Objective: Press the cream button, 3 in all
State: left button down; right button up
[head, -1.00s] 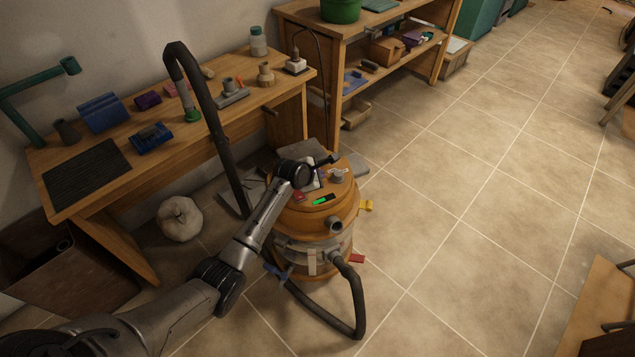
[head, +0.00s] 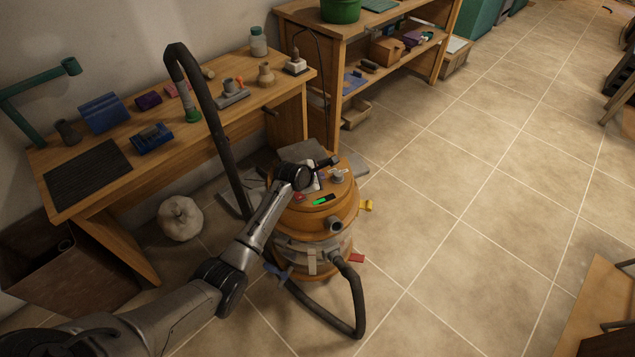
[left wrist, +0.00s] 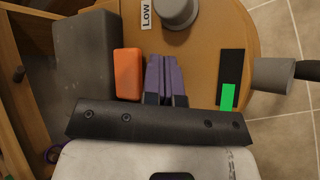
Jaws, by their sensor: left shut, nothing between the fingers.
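The round, tan-topped vacuum canister (head: 341,213) stands on the floor, with a grey knob (head: 337,177) and a black display with a green bar (head: 324,200) on its lid. My left gripper (head: 334,161) is over the lid, beside the knob. In the left wrist view, its purple fingers (left wrist: 166,78) are together and empty, between an orange block-shaped piece (left wrist: 128,75) and the display (left wrist: 231,80). I cannot make out a cream button; the fingers cover part of the lid. Whether the fingertips touch the lid I cannot tell. My right gripper is not in view.
A wooden workbench (head: 205,135) with tools and bottles stands at the left. A pale pumpkin-like object (head: 180,218) is on the floor.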

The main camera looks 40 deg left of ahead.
pick_arm(q)
jog(key=shift+f, duration=0.35)
dwell(0.6)
jog(key=shift+r+p, duration=0.8)
jog(key=shift+p, duration=0.55)
jog(key=shift+r+p, duration=0.35)
jog(key=shift+p, duration=0.1)
notch_tip(320, 180, up, 4)
jog(key=p, duration=0.5)
jog(key=shift+r, duration=0.2)
jog(key=shift+f, duration=0.1)
